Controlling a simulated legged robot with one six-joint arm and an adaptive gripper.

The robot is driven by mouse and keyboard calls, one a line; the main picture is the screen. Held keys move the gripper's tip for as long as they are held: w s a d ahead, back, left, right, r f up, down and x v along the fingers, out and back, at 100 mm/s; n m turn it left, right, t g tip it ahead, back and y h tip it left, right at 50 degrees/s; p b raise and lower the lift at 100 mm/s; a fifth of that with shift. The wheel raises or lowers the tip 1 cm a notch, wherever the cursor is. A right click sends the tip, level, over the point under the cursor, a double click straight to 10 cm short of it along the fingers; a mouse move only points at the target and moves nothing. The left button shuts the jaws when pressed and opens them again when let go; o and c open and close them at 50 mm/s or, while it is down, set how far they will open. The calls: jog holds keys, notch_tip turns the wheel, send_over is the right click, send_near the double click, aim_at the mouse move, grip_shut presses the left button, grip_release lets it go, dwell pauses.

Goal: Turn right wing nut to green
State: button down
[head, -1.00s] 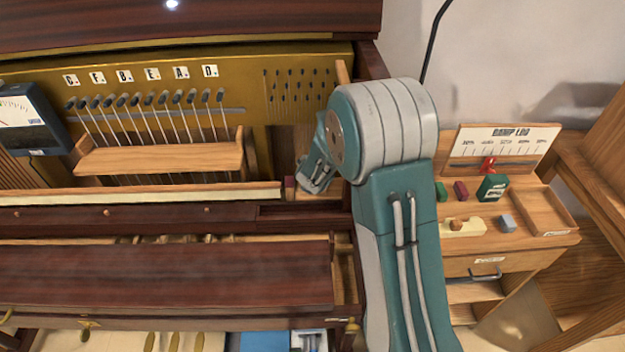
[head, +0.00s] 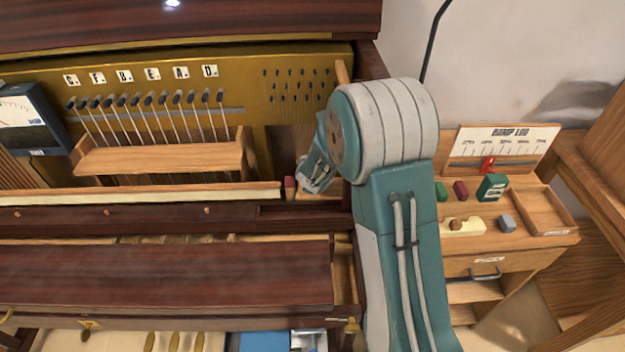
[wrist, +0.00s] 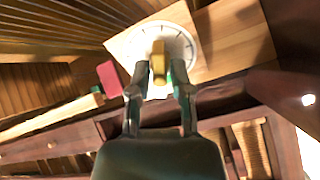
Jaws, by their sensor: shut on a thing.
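In the wrist view, a yellow wing nut (wrist: 158,62) stands in front of a round white dial (wrist: 178,42) with dark tick marks. My gripper (wrist: 159,82) has one finger on each side of the nut and is shut on it.
A red block (wrist: 109,78) sits left of the dial, also visible in the head view (head: 290,182). A wooden rail (head: 160,158) and tuning pins lie to the left. A side cabinet at right bears small blocks (head: 461,188) and a chart (head: 505,145).

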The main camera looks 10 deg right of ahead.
jog(key=shift+n, duration=0.8)
jog(key=shift+n, duration=0.8)
jog(key=shift+n, duration=0.6)
jog(key=shift+c, duration=2.4)
grip_release()
jog(key=shift+w, duration=0.1)
